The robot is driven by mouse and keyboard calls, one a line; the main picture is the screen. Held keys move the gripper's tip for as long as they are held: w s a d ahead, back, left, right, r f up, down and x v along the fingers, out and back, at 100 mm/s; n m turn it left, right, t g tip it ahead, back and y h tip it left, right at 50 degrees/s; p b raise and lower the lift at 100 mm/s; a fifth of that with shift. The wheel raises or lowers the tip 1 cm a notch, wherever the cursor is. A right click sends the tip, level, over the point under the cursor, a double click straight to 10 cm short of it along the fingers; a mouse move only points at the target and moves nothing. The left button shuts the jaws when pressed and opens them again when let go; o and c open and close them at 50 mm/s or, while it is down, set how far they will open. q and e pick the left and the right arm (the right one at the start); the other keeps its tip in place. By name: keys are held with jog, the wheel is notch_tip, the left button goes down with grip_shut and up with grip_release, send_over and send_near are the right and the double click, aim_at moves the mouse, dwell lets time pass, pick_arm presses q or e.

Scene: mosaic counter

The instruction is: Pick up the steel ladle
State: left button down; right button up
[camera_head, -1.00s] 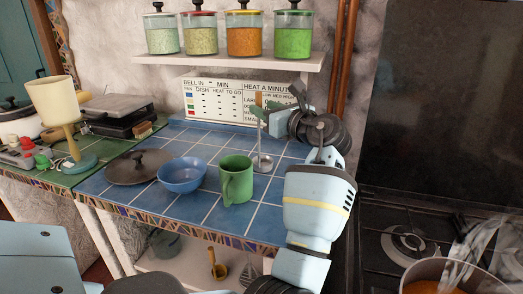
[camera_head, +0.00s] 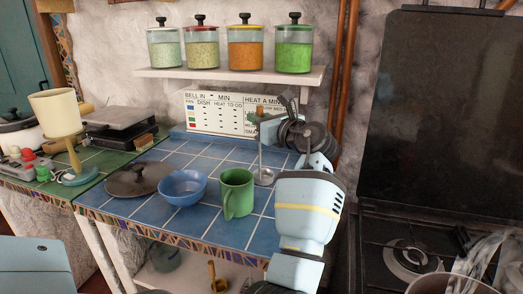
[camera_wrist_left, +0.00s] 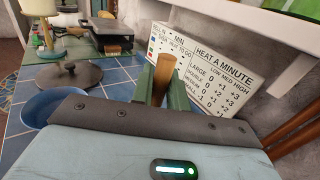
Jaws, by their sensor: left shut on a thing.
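The steel ladle (camera_head: 261,152) stands upright at the back of the blue tiled counter, its bowl low at the tiles behind the green mug. I cannot tell whether the bowl touches the counter. My left gripper (camera_head: 267,129) is shut on the ladle's upper end. In the left wrist view, the ladle's brown handle (camera_wrist_left: 162,78) sits between the green fingers of the left gripper (camera_wrist_left: 162,92); the lower ladle is hidden there. My right gripper is not in view.
A green mug (camera_head: 237,194), blue bowl (camera_head: 183,187) and dark lid (camera_head: 138,179) stand left of the ladle. A printed chart (camera_head: 220,112) leans behind, under a shelf (camera_head: 230,76) of jars. A stove (camera_head: 425,240) is at right.

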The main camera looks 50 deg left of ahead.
pick_arm(q)
notch_tip(320, 180, up, 10)
jog(key=shift+r+p, duration=0.1)
jog(key=shift+p, duration=0.55)
jog(key=shift+s, duration=0.1)
